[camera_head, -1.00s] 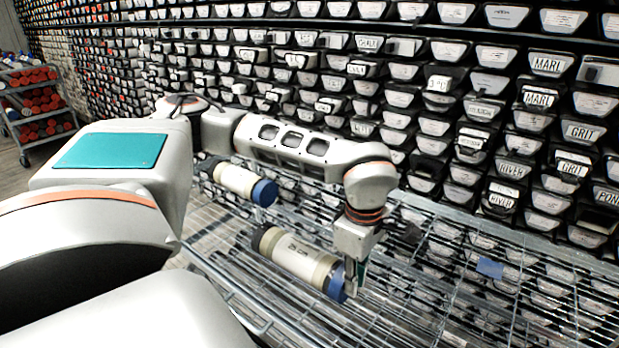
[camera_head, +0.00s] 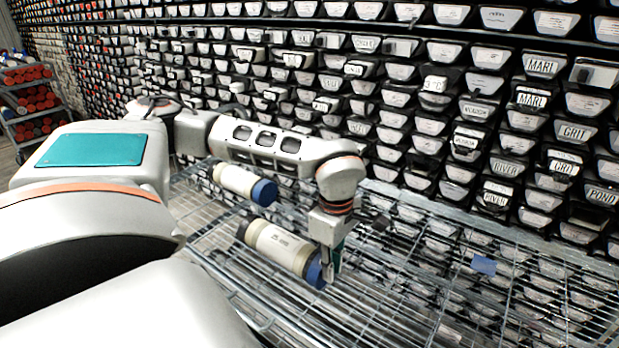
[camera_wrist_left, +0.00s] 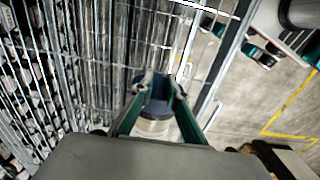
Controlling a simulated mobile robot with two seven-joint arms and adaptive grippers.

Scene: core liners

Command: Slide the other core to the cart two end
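Two pale core liners with blue end caps lie on a wire-mesh cart (camera_head: 384,316). The nearer core (camera_head: 278,245) lies slantwise, its blue cap at the lower right. The farther core (camera_head: 237,181) lies behind it, apart from it and under my left arm. My left gripper (camera_head: 333,274) points down at the nearer core's blue-capped end. In the left wrist view the cap (camera_wrist_left: 157,105) sits between the two green-edged fingers, which look shut on it. The gripper body hides the rest of that core there. My right gripper is not in view.
A wall of labelled sample trays (camera_head: 470,110) stands close behind the cart. A blue tag (camera_head: 484,265) lies on the right part of the mesh, which is clear of cores. A rack of red-capped cores (camera_head: 32,100) stands far left.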

